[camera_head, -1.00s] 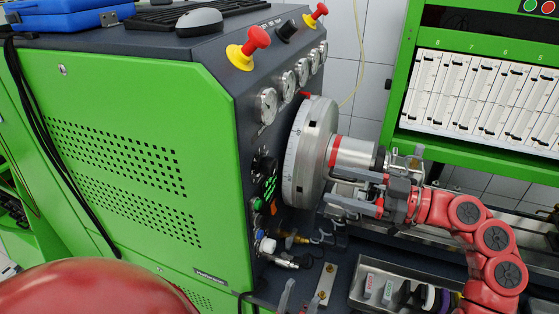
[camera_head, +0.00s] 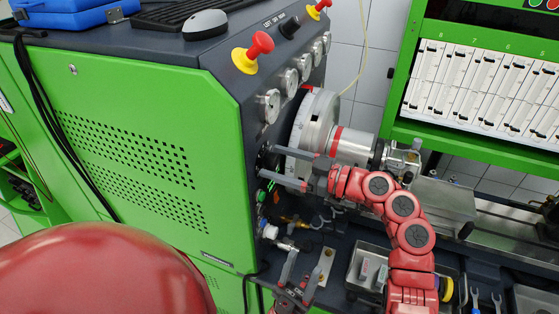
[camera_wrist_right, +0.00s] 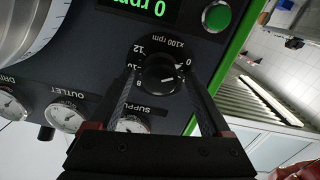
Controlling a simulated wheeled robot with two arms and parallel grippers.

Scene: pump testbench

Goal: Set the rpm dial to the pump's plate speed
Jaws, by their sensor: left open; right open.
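The black rpm dial (camera_wrist_right: 160,74) shows upside down in the right wrist view, with a scale marked "x100 rpm" and figures 0, 8, 10 and 12. Its short white mark is too small to read exactly. My right gripper (camera_wrist_right: 158,76) is open with a finger on either side of the dial; contact is unclear. In the head view this gripper (camera_head: 265,164) is at the panel and the dial is hidden. My left gripper (camera_head: 305,262) is open and empty at the bottom centre. The grey metal pump (camera_head: 402,156) sits right of the drive; no plate text is legible.
The green display (camera_wrist_right: 140,8) reads 0 rpm, with a green button (camera_wrist_right: 217,16) beside it. The large drive disc (camera_head: 312,120) stands close to my right gripper. Several gauges (camera_head: 267,104) line the panel. A metal tray (camera_head: 362,262) with small items lies below.

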